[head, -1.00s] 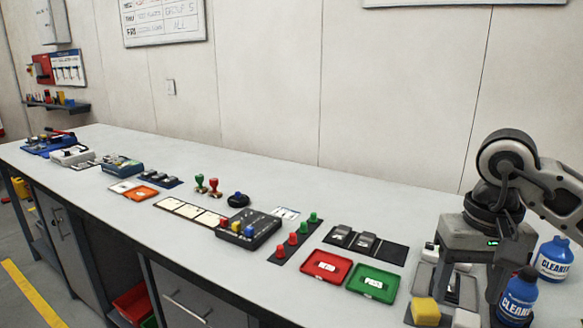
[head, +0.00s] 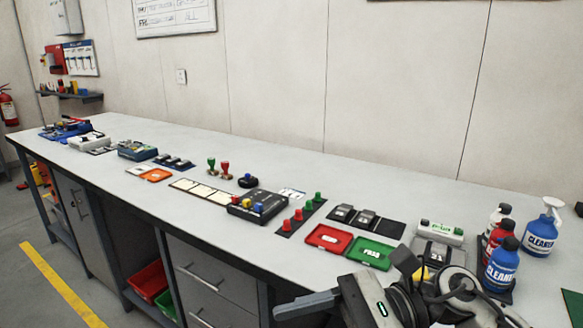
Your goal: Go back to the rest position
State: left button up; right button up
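My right gripper (head: 345,281) is in the lower right of the head view, in front of the bench's front edge. Its two grey fingers stand apart, with nothing seen between them. The folded arm behind it partly hides the bench's near right corner. My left gripper is not in view.
The long grey bench (head: 330,180) runs across the view. Near the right arm are a green tray (head: 371,254), a red tray (head: 327,238), a white device with green buttons (head: 441,232) and blue cleaner bottles (head: 501,266). A black button box (head: 258,207) sits mid-bench.

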jog(key=w+d+f+n+t+h, duration=0.35)
jog(key=n+t, duration=0.75)
jog(key=n, duration=0.5)
jog(key=w+d+f+n+t+h, duration=0.2)
jog(key=w+d+f+n+t, duration=0.15)
jog(key=n+t, duration=1)
jog(key=s+d+f+m+g+h, duration=0.2)
jog(key=s+f+m+g+h, duration=0.2)
jog(key=f+m, duration=0.3)
jog(key=s+d+f+m+g+h, duration=0.3)
jog(key=s+f+m+g, duration=0.3)
jog(key=f, duration=0.7)
jog(key=shift+s+d+f+m+h, duration=0.25)
jog(key=shift+s+m+h, duration=0.2)
jog(key=shift+s+m, duration=0.2)
jog(key=shift+o, duration=0.5)
jog(key=shift+w, duration=0.1)
